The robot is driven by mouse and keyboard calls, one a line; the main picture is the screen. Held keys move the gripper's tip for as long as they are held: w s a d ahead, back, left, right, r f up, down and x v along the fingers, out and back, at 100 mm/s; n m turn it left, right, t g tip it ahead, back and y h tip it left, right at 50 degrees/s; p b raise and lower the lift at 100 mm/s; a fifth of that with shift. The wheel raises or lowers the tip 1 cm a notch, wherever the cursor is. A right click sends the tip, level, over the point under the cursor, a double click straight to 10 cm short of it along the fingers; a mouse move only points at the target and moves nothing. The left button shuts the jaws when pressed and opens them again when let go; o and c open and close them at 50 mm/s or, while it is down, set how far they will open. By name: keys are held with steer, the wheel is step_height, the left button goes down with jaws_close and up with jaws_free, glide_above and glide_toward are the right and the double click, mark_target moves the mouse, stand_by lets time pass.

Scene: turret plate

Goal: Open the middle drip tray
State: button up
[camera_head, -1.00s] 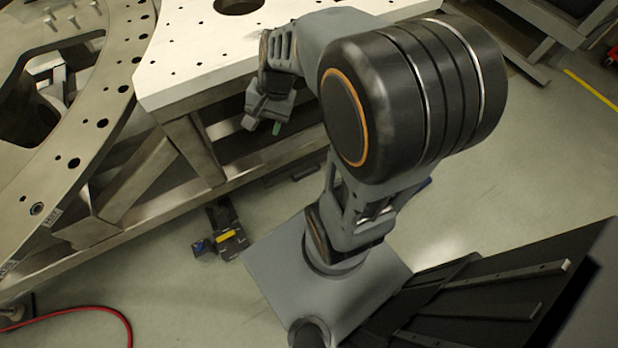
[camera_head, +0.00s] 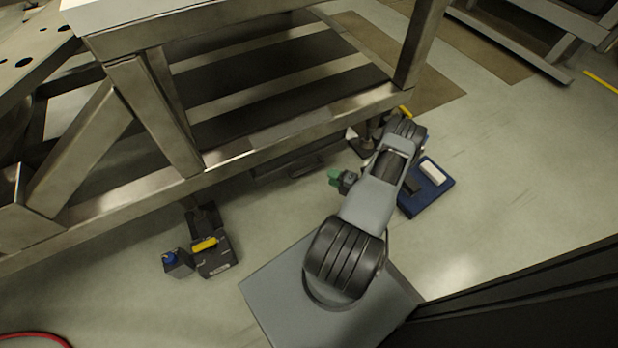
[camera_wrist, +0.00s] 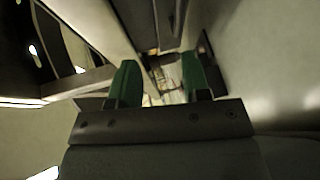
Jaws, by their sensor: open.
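A dark, low tray-like box (camera_head: 288,163) sits under the lower rail of the metal frame, close to the floor; it looks like the drip tray, though I cannot tell for sure that it is the middle one. It appears pushed in under the rail. My gripper (camera_head: 336,178) is low, to the right of this box and apart from it. Its green fingers also show in the wrist view (camera_wrist: 160,85), spread apart with nothing between them. Beyond them in the wrist view, a dark long shape (camera_wrist: 152,22) runs under the frame, possibly the same tray.
The metal frame's lower rail (camera_head: 250,140) runs above the box. A black foot block with a yellow part (camera_head: 212,250) stands on the floor at left. A blue case with a white item (camera_head: 430,188) lies right of my arm. A red hose (camera_head: 35,338) lies lower left.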

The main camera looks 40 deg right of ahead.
mark_target(309, 169)
steer(key=shift+w+a+f+m+h+b, duration=0.4)
steer(key=shift+w+f+b, duration=0.45)
steer(key=shift+w, duration=1.1)
steer(key=shift+w+a+f+m+h+b, duration=0.1)
steer(key=shift+w+a+f+m+b, duration=0.15)
steer(key=shift+w+a+f+b, duration=1.2)
steer(key=shift+w+d+f+m+h+p, duration=0.15)
steer(key=shift+w+d+f+m, duration=0.35)
steer(key=shift+w, duration=2)
steer(key=shift+a+f, duration=0.1)
steer(key=shift+a, duration=0.1)
steer(key=shift+c, duration=0.2)
jaws_close()
